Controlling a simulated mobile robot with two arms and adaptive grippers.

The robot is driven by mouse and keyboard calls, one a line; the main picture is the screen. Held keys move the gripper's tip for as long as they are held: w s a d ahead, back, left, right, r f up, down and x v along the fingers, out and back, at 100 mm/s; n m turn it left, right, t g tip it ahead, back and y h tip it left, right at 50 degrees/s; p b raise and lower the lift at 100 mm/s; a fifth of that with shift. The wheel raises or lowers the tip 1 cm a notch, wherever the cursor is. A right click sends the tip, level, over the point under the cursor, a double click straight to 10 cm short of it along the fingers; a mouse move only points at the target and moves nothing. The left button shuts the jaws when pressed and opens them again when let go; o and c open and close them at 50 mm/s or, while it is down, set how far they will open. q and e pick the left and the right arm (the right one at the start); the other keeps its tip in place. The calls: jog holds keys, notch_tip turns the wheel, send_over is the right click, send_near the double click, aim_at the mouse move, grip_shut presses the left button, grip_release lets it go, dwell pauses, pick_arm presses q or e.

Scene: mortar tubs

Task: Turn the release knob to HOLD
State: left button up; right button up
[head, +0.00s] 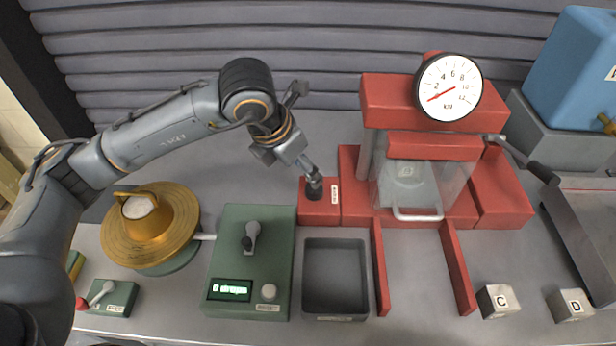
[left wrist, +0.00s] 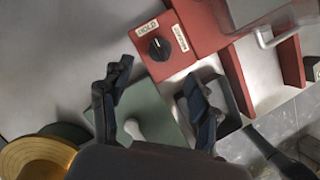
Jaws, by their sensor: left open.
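The release knob (left wrist: 158,48) is a round black knob on top of a small red block (head: 319,211) at the left end of the red press. In the left wrist view a HOLD label (left wrist: 148,28) lies to its upper left and a second label, apparently RELEASE (left wrist: 180,38), to its right. A small pale mark shows on the knob; its exact pointing is hard to read. My left gripper (left wrist: 155,78) is open and empty, its fingers apart and the knob beyond the tips. In the head view the gripper (head: 309,178) is close above the block and partly covers it.
The red press with dial gauge (head: 448,88) and clear guard (head: 420,185) stands right of the block. A grey tray (head: 335,308) and green control box (head: 230,262) are in front. A brass flow table (head: 178,232) is left. Cubes C (head: 497,301) and D (head: 570,305) lie front right.

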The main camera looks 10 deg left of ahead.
pick_arm(q)
jog(key=v, duration=0.3)
jog(key=shift+s+r, duration=0.1)
jog(key=shift+r, duration=0.15)
